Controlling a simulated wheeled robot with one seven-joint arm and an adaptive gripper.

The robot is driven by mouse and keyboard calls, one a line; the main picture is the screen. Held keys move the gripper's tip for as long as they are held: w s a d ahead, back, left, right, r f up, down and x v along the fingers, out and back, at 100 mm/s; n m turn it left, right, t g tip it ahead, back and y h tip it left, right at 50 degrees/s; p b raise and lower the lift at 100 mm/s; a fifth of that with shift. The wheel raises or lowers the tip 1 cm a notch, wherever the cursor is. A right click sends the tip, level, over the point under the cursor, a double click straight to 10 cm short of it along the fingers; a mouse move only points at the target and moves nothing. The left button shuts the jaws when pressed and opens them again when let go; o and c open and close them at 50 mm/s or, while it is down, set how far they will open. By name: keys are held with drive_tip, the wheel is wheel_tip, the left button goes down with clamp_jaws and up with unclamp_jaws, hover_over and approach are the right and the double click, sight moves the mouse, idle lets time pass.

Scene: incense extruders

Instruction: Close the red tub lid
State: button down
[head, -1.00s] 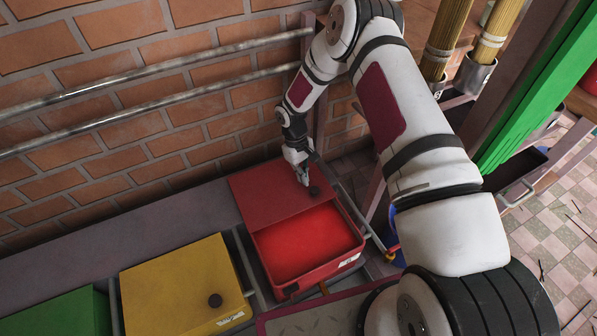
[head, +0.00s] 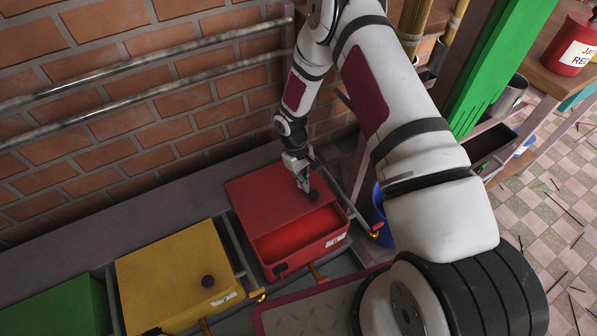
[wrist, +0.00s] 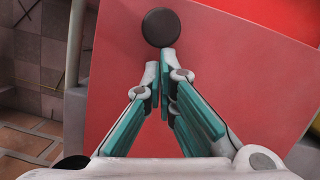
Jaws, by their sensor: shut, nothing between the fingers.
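The red tub (head: 312,258) stands right of the yellow tub, its front part open and its red inside showing. Its flat red lid (head: 258,196) covers the rear part. A dark round knob (head: 314,195) sits near the lid's front edge. My gripper (head: 306,188) points down at the lid just behind the knob. In the wrist view, the closed fingertips of my gripper (wrist: 167,54) are right beside the knob (wrist: 161,27), touching or nearly so. The lid (wrist: 110,105) lies beneath the fingers. Nothing is held.
A yellow tub (head: 170,270) with its lid on and a green tub (head: 60,308) stand to the left. A brick wall with metal rails (head: 150,72) runs behind. A blue bucket (head: 381,205) is close on the right, near a green post (head: 500,75).

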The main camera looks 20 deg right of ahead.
drive_tip(key=s+d+p, duration=0.2)
drive_tip(key=s, duration=0.8)
drive_tip(key=shift+s, duration=0.1)
drive_tip(key=w, duration=0.1)
drive_tip(key=w+a, duration=0.1)
drive_tip(key=w, duration=0.1)
drive_tip(key=w+a, duration=0.1)
drive_tip(key=shift+w+r, duration=0.2)
drive_tip(key=shift+r, duration=0.1)
drive_tip(key=p+v, duration=0.3)
drive_tip(key=v, duration=0.6)
drive_tip(key=shift+r, duration=0.25)
drive_tip(key=shift+s, duration=0.1)
